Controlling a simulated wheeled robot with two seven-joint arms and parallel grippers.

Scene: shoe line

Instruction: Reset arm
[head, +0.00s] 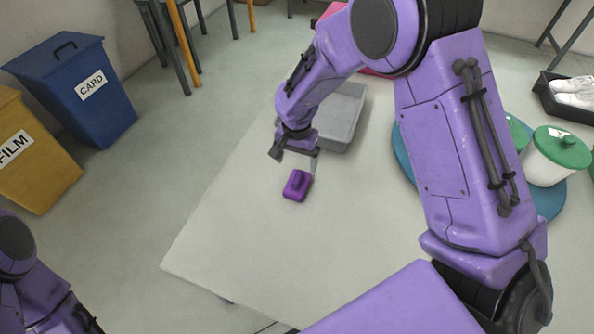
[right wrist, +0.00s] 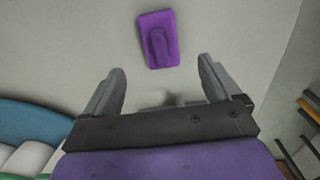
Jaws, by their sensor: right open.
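My right gripper (head: 296,160) is over the table, with its arm reaching in from the right in the head view. Its two fingers stand wide apart, and nothing is between them in the right wrist view (right wrist: 160,88). A purple block with a raised grip (head: 297,186) lies on the light table (head: 235,235), close to the fingertips in the head view. In the right wrist view the purple block (right wrist: 158,40) lies beyond the fingertips, apart from both. Part of my left arm shows at the lower left of the head view, but its gripper cannot be seen.
A grey tray (head: 345,118) stands behind my right gripper. A white pot with a green lid (head: 548,165) stands on a blue round mat (head: 551,200) at right. A black tray (head: 545,97) holds white shoes. Blue CARD (head: 75,95) and yellow FILM (head: 35,160) bins stand on the left floor. The table's front left is clear.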

